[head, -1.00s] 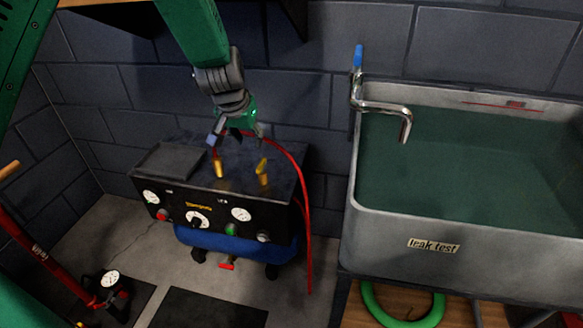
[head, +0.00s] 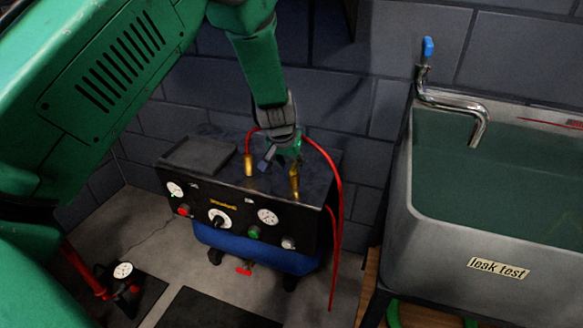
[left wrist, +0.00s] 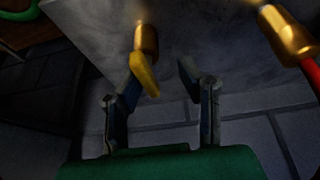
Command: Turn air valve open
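The brass air valve (head: 294,185) with a yellow lever stands on the black top of the compressor (head: 240,215), near its right side. In the left wrist view, the valve's yellow lever (left wrist: 145,75) points toward my gripper and lies beside the left-hand finger, within the gap. My left gripper (head: 279,160) is above the compressor top, just behind and left of the valve. Its fingers are apart, as the left wrist view (left wrist: 162,85) also shows. Whether a finger touches the lever I cannot tell. My right gripper is not in view.
A red hose runs from a brass fitting (head: 249,166) behind my gripper and down the compressor's right side. A grey leak test sink (head: 430,245) with a chrome tap (head: 455,104) stands at right. A red pump with a gauge (head: 122,270) is at lower left.

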